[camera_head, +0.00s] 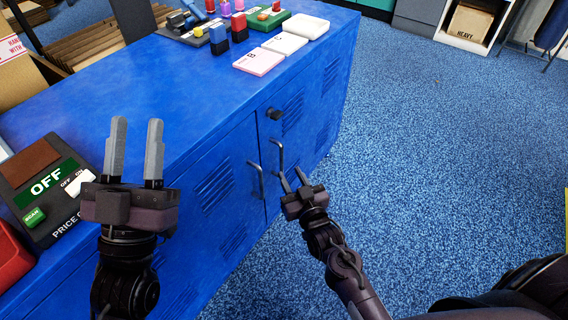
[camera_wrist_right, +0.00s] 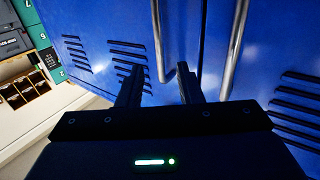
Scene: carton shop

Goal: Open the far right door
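The blue cabinet (camera_head: 150,85) has louvred doors on its front. The far right door (camera_head: 309,108) looks shut. Its upright bar handle (camera_head: 278,152) stands by the door seam, and a second bar handle (camera_head: 256,181) belongs to the door on the near side. My right gripper (camera_head: 292,180) is open at the lower end of the far door's handle. In the right wrist view that handle (camera_wrist_right: 158,38) runs down between the spread fingers (camera_wrist_right: 160,86), with no clear grip on it. My left gripper (camera_head: 134,150) is open and empty above the cabinet's near end.
On the cabinet top are an OFF-marked device (camera_head: 44,190), a pink pad (camera_head: 258,61), white pads (camera_head: 305,26) and several stamps (camera_head: 219,40). A dark knob (camera_head: 274,113) sticks out above the handles. Blue carpet (camera_head: 420,150) to the right is clear.

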